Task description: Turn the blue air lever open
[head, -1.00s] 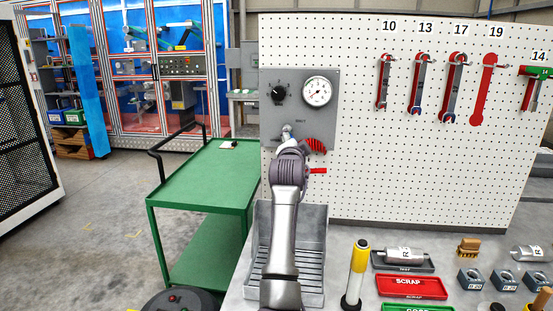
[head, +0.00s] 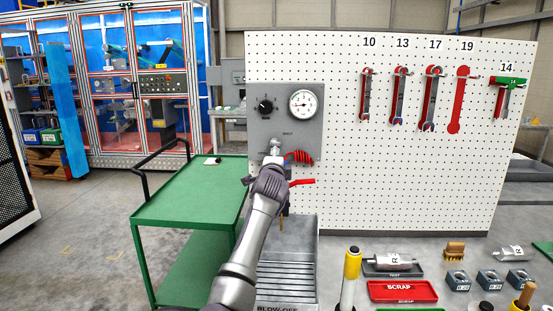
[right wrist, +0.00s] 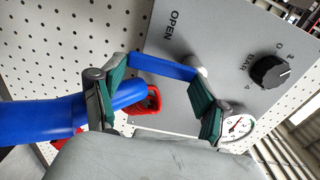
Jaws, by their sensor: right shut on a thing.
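The blue air lever (right wrist: 165,68) shows in the right wrist view as a flat blue bar on the grey panel (right wrist: 225,40). It runs left from a round metal pivot, below the printed word OPEN. My right gripper (right wrist: 160,78) is shut on it, with green-padded fingers at either end of the visible bar. In the head view my right gripper (head: 272,176) is in front of the panel's lower part and hides the lever. My left gripper is not in view.
A red coiled hose (head: 299,157) is right beside my gripper. A thick blue part (right wrist: 40,118) passes behind the left finger. A grey slatted tray (head: 287,270) lies below, a green cart (head: 190,190) stands left, and wrenches hang on the white pegboard (head: 400,180).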

